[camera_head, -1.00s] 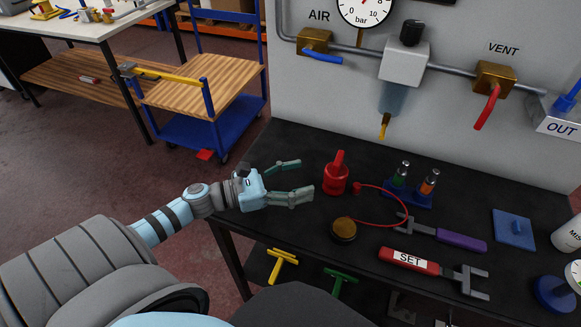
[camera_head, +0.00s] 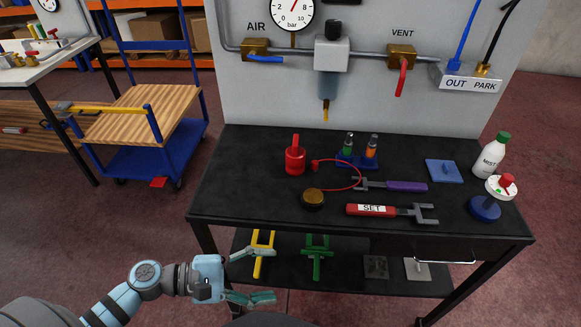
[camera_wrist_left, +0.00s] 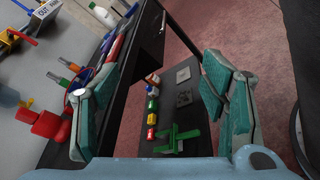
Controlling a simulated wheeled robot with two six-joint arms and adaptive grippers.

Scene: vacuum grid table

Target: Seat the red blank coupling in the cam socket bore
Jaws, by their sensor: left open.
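The red blank coupling (camera_head: 295,161), a red cylinder with an upright tab, stands on the black table top at the left. It seems to show in the left wrist view (camera_wrist_left: 46,124), at the left edge. A round brass-topped black piece (camera_head: 313,197) lies in front of it; I cannot tell whether this is the cam socket, and no bore is plain to see. My left gripper (camera_head: 268,275) is open and empty, in front of the table and below its top, well apart from the coupling. Its spread fingers also frame the left wrist view (camera_wrist_left: 150,88). My right gripper is out of view.
A red cord (camera_head: 358,178) loops beside the coupling. A purple-handled fork tool (camera_head: 405,186), a red SET tool (camera_head: 372,210), a vial rack (camera_head: 358,160) and a blue plate (camera_head: 442,170) occupy the top. Yellow (camera_head: 262,255) and green (camera_head: 317,258) tools are on the lower shelf.

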